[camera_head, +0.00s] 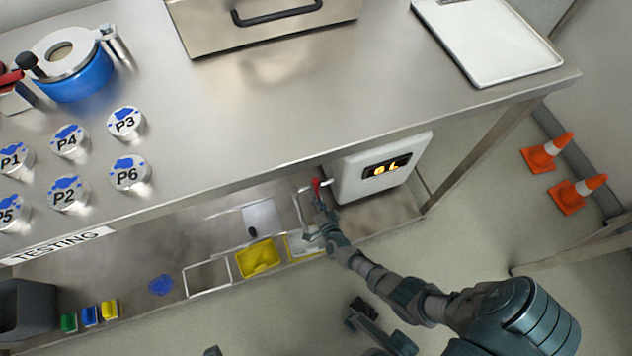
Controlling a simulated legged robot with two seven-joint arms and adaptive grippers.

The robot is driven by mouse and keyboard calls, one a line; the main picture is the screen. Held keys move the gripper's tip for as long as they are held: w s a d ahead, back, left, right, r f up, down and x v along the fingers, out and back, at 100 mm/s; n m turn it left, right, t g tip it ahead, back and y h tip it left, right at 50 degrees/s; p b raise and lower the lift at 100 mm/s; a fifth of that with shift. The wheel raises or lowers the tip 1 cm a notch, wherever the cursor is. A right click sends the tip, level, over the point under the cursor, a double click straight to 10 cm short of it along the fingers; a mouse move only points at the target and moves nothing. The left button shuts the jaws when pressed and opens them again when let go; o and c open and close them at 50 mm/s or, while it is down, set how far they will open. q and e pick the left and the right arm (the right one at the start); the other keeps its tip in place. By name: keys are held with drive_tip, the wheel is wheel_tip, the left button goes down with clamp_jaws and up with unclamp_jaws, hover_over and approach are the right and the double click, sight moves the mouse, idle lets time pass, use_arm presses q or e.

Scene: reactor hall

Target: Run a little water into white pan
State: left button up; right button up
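A white water unit (351,178) with an orange display hangs under the table's right part. A red tap lever (317,186) sticks out at its left side. My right gripper (321,203) is just below this lever. It is too small to tell whether it touches the lever, or whether it is open or shut. A white pan (296,244) lies on the low shelf under my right wrist, partly hidden by it. Another white-rimmed pan (207,292) with a greyish inside stands further left.
A yellow pan (258,258) stands between the two pans. A blue spill-like patch (161,285) and small coloured blocks (89,316) lie further left. The steel tabletop (300,110) overhangs the shelf. A table leg (485,152) and orange cones (546,152) are at right.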

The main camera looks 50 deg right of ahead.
drive_tip(key=shift+o, duration=1.2)
drive_tip(key=shift+f, duration=0.1)
drive_tip(key=shift+s+a, duration=0.1)
drive_tip(key=shift+s, duration=0.05)
drive_tip(key=v, duration=1.1)
drive_tip(key=shift+s, duration=0.3)
drive_tip(key=shift+a, duration=0.1)
